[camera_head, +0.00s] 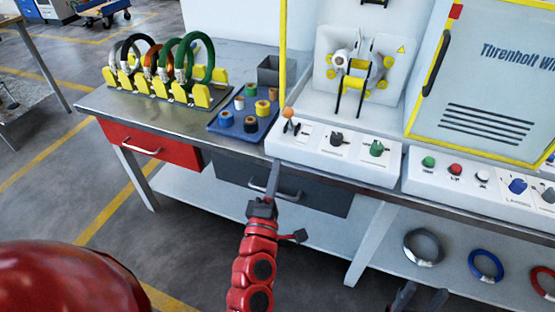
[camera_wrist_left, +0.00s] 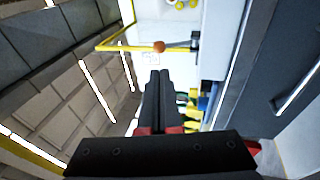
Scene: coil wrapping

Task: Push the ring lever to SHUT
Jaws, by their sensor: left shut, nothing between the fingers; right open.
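The ring lever, with an orange ball knob (camera_head: 289,113) and a dark stem, stands at the left end of the white control panel. In the left wrist view the orange knob (camera_wrist_left: 159,46) is just beyond my fingertips. My left gripper (camera_head: 274,165) is shut and empty, below the panel's front edge and a little left of the lever, apart from it. Its dark closed fingers also show in the left wrist view (camera_wrist_left: 160,73). The lever's label is too small to read. My right gripper (camera_head: 420,297) is open and empty at the bottom edge, partly cut off.
A dark knob (camera_head: 337,139) and a green knob (camera_head: 376,148) sit right of the lever. A blue tray (camera_head: 214,127) of spools and a rack of coils (camera_head: 150,92) stand to the left. A yellow post (camera_head: 283,50) rises behind the lever. A yellow-framed cabinet (camera_head: 480,90) stands right.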

